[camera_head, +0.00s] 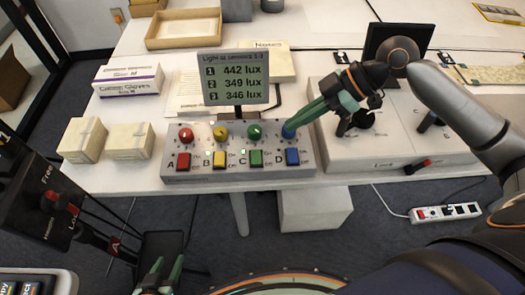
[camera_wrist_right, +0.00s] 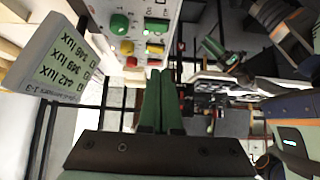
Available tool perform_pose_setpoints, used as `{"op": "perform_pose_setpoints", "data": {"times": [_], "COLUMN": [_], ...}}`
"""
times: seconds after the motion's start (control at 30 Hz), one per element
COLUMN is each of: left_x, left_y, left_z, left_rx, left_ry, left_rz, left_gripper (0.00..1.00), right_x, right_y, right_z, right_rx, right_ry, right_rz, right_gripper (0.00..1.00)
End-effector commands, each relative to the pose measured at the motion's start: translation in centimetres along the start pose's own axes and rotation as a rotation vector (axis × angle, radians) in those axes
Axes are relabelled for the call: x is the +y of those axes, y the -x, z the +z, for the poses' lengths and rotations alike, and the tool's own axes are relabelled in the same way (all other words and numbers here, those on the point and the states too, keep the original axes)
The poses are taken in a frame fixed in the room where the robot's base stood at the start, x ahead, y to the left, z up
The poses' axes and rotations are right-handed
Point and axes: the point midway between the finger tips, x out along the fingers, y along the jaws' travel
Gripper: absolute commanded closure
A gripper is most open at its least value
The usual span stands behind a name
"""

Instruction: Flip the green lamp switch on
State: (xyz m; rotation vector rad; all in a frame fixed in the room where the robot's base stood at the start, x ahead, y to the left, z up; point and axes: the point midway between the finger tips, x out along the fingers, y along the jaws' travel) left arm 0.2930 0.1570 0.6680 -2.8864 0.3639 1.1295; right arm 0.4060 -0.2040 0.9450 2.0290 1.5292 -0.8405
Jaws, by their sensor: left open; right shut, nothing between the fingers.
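A grey control panel (camera_head: 210,178) stands on the white table with a row of coloured knobs above a row of coloured switches. The green switch (camera_head: 255,158), marked C, sits below the green knob (camera_head: 254,131). In the right wrist view the green knob (camera_wrist_right: 119,24) and green switch (camera_wrist_right: 155,28) show near the top. My right gripper (camera_head: 290,129) is shut and empty, its green fingers at the blue knob, right of the green one; I cannot tell whether they touch. The blue switch (camera_head: 292,157) is below them. My left gripper (camera_head: 162,277) is open, low at the bottom edge.
A display (camera_head: 234,78) behind the panel reads 442, 349 and 346 lux. Two small boxes (camera_head: 130,141) stand left of the panel. A power strip (camera_head: 445,212) lies below the table's front edge.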

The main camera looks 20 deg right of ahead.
Motion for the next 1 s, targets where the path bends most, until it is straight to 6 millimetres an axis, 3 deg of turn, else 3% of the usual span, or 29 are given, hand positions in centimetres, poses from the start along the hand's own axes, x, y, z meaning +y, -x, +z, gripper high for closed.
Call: {"op": "perform_pose_setpoints", "data": {"times": [0.27, 0.7, 1.0], "left_x": [-0.1, 0.0, 0.2], "left_y": [0.0, -0.2, -0.3], "left_z": [0.1, 0.3, 0.5], "left_rx": [-0.001, -0.004, -0.005], "left_ry": [-0.001, -0.001, -0.001], "left_rz": [-0.001, 0.0, 0.006], "left_gripper": [0.5, 0.5, 0.5], "right_x": [0.0, -0.1, -0.1], "right_y": [-1.4, -10.3, -12.7], "right_z": [0.0, -0.1, 2.6], "right_rx": [0.003, 0.004, -0.001], "right_ry": [-0.001, -0.001, -0.003], "right_rz": [-0.002, -0.003, 0.0], "right_gripper": [1.0, 1.0, 1.0]}}
